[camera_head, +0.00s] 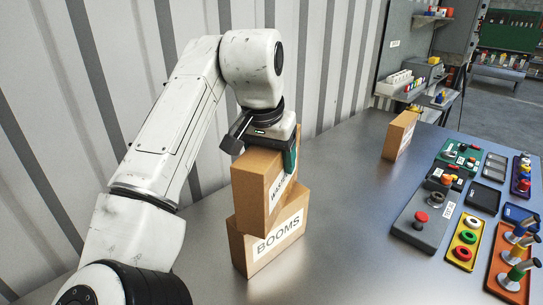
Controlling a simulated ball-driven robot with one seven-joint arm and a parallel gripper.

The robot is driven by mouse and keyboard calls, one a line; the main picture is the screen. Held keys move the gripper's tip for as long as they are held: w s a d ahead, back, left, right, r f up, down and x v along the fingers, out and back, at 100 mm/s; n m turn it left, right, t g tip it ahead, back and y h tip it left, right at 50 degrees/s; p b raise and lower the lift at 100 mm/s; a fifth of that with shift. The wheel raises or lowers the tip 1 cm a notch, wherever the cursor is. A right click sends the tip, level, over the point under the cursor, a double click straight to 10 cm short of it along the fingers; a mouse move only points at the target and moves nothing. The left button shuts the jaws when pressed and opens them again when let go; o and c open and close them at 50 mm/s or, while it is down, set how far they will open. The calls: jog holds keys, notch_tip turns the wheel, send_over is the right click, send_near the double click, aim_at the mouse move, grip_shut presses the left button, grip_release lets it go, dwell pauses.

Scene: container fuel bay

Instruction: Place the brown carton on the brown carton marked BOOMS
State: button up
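A brown carton with a white label, partly readable as "WAS", (255,195) is directly above the brown carton marked BOOMS (240,250), turned a little relative to it. Its lower edge meets or nearly meets the top of the BOOMS carton; I cannot tell if it rests there. The BOOMS carton stands on the metal table. My gripper (265,152) is at the top of the upper carton, with a dark finger at its left and a green-padded finger at its right, closed on it. The gripper hides part of the upper carton's top.
Another brown carton (399,136) stands farther back on the table (345,215). Control boxes, such as a grey one with a red button (420,222), and trays of coloured parts (465,240) fill the right side. A corrugated wall (335,60) runs close behind. The table's middle is clear.

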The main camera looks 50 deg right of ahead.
jog(key=o, duration=1.4)
jog(key=shift+c, duration=0.2)
jog(key=v, duration=1.2)
jog(key=shift+s, duration=0.1)
